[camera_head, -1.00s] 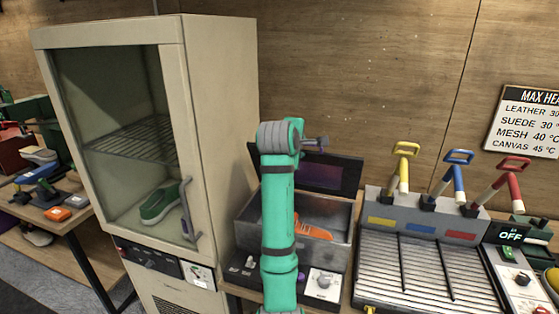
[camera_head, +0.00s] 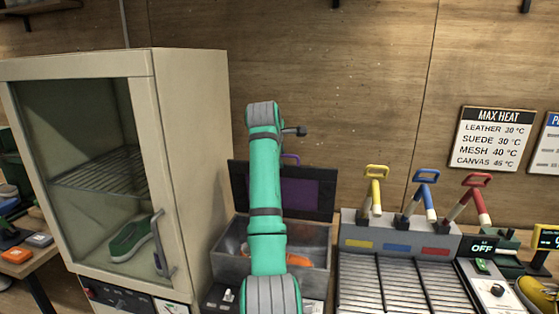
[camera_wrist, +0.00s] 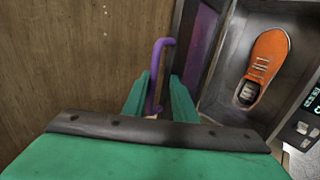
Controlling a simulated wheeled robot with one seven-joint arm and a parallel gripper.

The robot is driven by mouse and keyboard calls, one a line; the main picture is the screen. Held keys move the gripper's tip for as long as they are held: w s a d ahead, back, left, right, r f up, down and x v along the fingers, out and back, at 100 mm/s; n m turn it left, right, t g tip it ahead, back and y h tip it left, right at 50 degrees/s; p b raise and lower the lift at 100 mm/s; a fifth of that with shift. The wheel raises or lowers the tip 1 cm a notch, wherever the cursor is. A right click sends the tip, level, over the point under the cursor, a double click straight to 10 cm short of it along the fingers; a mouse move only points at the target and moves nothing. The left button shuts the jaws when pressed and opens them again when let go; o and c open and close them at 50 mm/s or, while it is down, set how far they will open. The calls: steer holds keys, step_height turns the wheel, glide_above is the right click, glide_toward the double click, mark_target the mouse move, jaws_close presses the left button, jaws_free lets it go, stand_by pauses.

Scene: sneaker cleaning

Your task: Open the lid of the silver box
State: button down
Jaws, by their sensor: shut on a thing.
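The silver box (camera_head: 229,262) stands between the cabinet and the ribbed rack in the head view. Its dark lid (camera_head: 239,188), with a purple panel (camera_head: 303,193), stands raised at the back, roughly upright. An orange shoe lies inside the open box (camera_wrist: 268,62), seen clearly in the wrist view. The lid's purple handle (camera_head: 291,157) shows beside my arm. In the wrist view the handle (camera_wrist: 161,50) runs down between the green fingers of my gripper (camera_wrist: 161,98), which is shut on it. My arm hides the fingers and part of the lid in the head view.
A beige cabinet (camera_head: 190,130) with a glass door and a green shoe (camera_head: 130,239) inside stands close on the left. The ribbed rack (camera_head: 385,285) with yellow, blue and red levers is on the right. The wooden wall (camera_head: 370,80) is close behind the lid.

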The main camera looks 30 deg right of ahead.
steer(key=shift+d+f, duration=0.15)
steer(key=shift+f, duration=0.35)
steer(key=c, duration=1.8)
jaws_free()
steer(key=shift+c, duration=0.2)
steer(key=shift+r, duration=0.3)
steer(key=shift+r, duration=0.1)
steer(key=v, duration=1)
steer(key=shift+r, duration=0.25)
steer(key=shift+w+a, duration=0.1)
steer(key=shift+a, duration=0.1)
